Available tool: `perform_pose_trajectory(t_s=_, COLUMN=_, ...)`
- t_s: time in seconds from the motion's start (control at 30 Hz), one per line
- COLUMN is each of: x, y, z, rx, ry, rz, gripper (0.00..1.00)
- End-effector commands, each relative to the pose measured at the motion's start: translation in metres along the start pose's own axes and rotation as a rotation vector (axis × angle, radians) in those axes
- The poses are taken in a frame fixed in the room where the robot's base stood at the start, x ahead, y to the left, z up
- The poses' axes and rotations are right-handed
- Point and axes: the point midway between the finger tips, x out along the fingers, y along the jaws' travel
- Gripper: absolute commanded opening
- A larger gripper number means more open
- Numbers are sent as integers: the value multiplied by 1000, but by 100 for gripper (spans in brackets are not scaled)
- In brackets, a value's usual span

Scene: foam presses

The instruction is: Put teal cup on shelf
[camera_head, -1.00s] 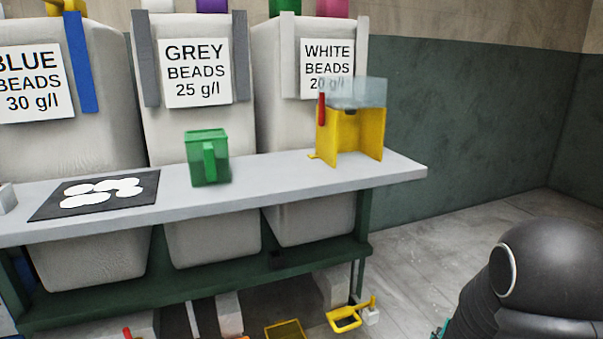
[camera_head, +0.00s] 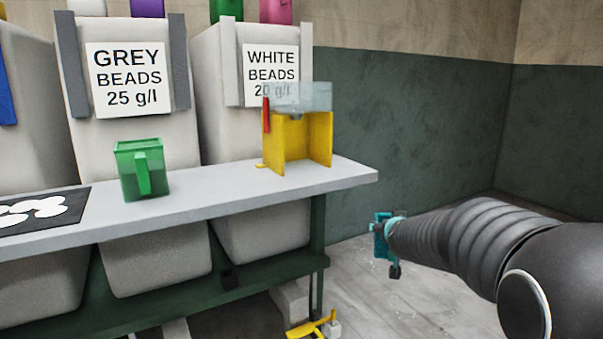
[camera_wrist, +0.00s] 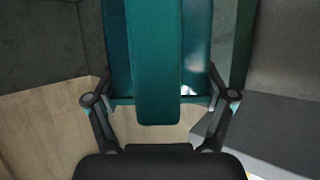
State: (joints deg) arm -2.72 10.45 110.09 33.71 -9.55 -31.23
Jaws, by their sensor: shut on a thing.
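The teal cup (camera_wrist: 195,45) fills the upper middle of the wrist view, its long handle (camera_wrist: 156,70) facing the camera. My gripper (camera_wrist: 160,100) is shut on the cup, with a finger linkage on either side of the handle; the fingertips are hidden. In the head view the teal cup (camera_head: 381,236) is small at the end of my arm, right of the grey shelf's end. My gripper (camera_head: 393,250) there is mostly hidden by my arm. The grey shelf (camera_head: 215,198) runs from the left edge to the middle right, apart from the cup.
A green cup (camera_head: 140,172) stands on the shelf at left. A yellow stand (camera_head: 298,142) with a clear box on top is near its right end. A black mat (camera_head: 62,200) with white discs lies far left. Shelf between green cup and stand is bare. Bead bags stand behind.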

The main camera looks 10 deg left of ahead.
Motion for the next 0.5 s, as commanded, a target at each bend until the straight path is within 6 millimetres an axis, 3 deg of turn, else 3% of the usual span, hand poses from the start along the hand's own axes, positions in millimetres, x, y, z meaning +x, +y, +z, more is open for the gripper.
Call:
perform_pose_trajectory(t_s=0.17, x=-12, y=1, z=-32, rx=-14, ry=5, rz=-36, gripper=47)
perform_pose_trajectory(t_s=0.5, x=-18, y=1, z=-43, rx=-22, ry=3, rz=-57, gripper=47)
